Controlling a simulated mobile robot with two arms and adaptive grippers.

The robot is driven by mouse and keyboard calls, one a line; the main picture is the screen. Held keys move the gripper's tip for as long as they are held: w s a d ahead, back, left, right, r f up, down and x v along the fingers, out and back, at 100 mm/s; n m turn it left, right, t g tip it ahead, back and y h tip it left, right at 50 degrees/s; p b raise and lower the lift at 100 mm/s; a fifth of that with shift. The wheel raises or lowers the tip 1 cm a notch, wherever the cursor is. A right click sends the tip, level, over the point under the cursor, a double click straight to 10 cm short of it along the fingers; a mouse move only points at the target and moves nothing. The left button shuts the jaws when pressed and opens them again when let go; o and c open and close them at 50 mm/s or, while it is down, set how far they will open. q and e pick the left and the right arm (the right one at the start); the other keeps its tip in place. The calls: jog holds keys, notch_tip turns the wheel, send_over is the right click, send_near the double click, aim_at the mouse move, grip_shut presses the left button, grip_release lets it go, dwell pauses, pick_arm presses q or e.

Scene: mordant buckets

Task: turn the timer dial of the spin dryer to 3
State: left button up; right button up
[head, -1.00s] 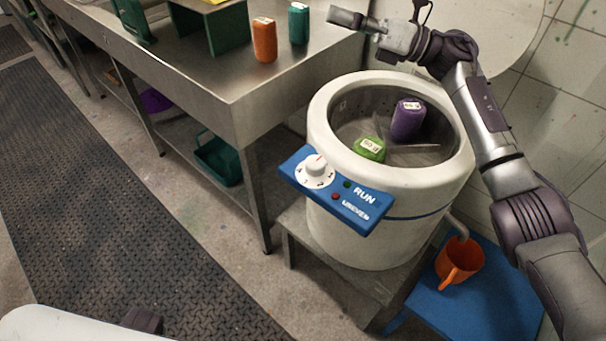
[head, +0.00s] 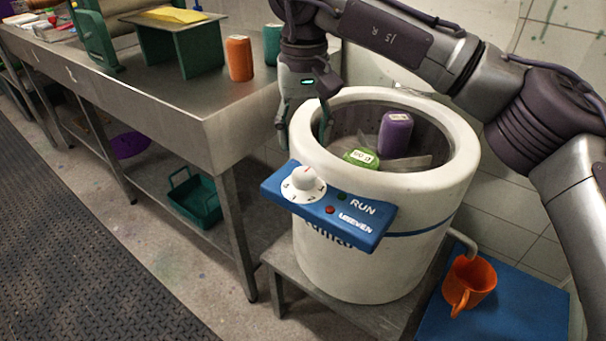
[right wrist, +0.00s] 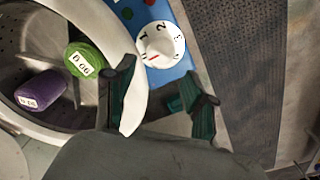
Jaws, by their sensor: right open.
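The spin dryer (head: 380,235) is a white drum with a blue control panel (head: 362,212). Its white timer dial (head: 303,183) is at the panel's left end. In the right wrist view the dial (right wrist: 160,44) shows 1, 2 and 3, and a short red mark lies on the side away from those digits. My right gripper (head: 304,130) is open and points down, above and behind the dial, beside the drum's left rim. In the right wrist view its fingertips (right wrist: 158,88) are apart, with the dial beyond them. My left gripper is out of view.
A purple container (head: 395,133) and a green container (head: 361,158) lie inside the drum. The steel bench (head: 185,110) with an orange container (head: 239,58) stands at left. An orange mug (head: 470,283) is on a blue surface at lower right. The floor at left is clear.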

aim_at(304, 173)
pick_arm(q)
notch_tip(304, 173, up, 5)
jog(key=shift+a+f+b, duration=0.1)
jog(key=shift+b, duration=0.45)
pick_arm(e)
notch_tip(304, 173, down, 8)
jog(key=shift+r, duration=0.1)
jog(key=shift+c, duration=0.3)
jog(key=c, duration=0.8)
